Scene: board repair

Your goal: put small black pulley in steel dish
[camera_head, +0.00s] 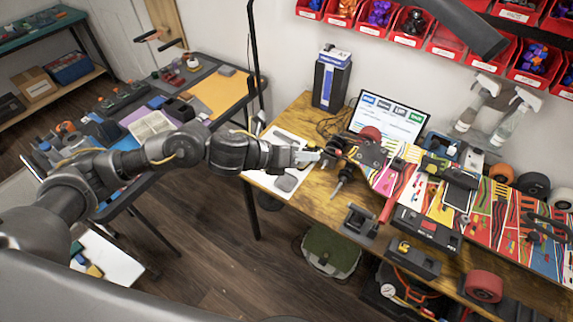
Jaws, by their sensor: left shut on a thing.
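My left gripper (308,157) reaches over the left part of the wooden workbench (262,211), from the left. It is shut on a small dark thing at its fingertips. At this size I cannot tell for sure that this is the small black pulley. Dark parts and a grey metal truck-like piece (370,153) are close beyond the fingertips. A flat grey thing (287,183) lies on a white sheet below the gripper. I cannot make out the steel dish with certainty. My right gripper is not in view.
A colourful board (483,212) lies along the bench, with tools and loose wheels around it. A laptop (391,115) and a tall dark box (331,80) stand at the back. Red bins (447,41) hang on the wall. A second table (217,93) is at the left.

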